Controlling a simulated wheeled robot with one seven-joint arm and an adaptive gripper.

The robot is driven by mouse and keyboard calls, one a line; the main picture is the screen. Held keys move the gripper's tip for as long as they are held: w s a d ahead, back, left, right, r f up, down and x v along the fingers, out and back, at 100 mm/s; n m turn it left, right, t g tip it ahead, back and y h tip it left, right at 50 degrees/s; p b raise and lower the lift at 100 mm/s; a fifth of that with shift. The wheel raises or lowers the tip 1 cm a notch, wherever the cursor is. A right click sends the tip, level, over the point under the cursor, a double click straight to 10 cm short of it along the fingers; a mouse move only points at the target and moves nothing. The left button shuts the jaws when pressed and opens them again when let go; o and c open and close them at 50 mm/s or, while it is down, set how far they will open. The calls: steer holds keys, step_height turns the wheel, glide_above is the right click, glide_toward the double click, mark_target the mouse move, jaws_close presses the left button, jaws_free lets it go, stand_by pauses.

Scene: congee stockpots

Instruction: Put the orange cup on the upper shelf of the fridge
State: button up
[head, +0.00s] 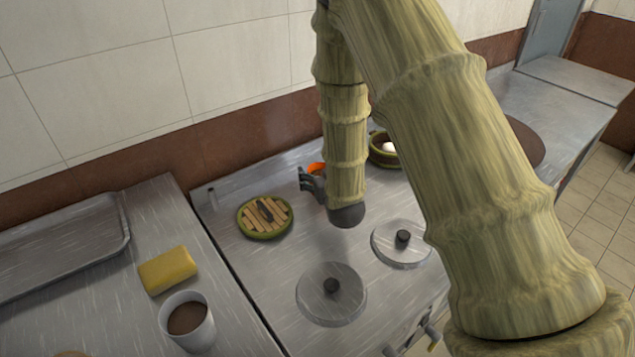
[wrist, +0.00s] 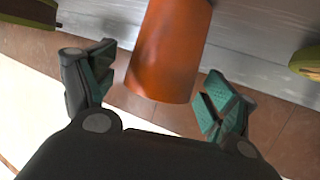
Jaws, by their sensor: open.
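The orange cup (wrist: 172,50) stands between the two fingers of my gripper (wrist: 155,92) in the wrist view, with gaps visible on both sides. My gripper is open and does not appear to touch it. In the head view only a bit of the cup's orange rim (head: 316,168) shows behind my gripper (head: 305,180); my arm hides the rest. The cup is on the steel stove top, towards the back wall. I see no fridge shelf in either view.
Two steel pot lids (head: 331,293) are in front. A yellow sponge (head: 167,270), a white mug (head: 187,322) and a tray (head: 125,241) occupy the left counter.

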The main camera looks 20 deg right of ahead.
steer(key=shift+w+f, duration=0.15)
steer(key=shift+w, duration=0.25)
steer(key=c, duration=1.2)
steer(key=shift+c, duration=0.6)
steer(key=shift+r, duration=0.2)
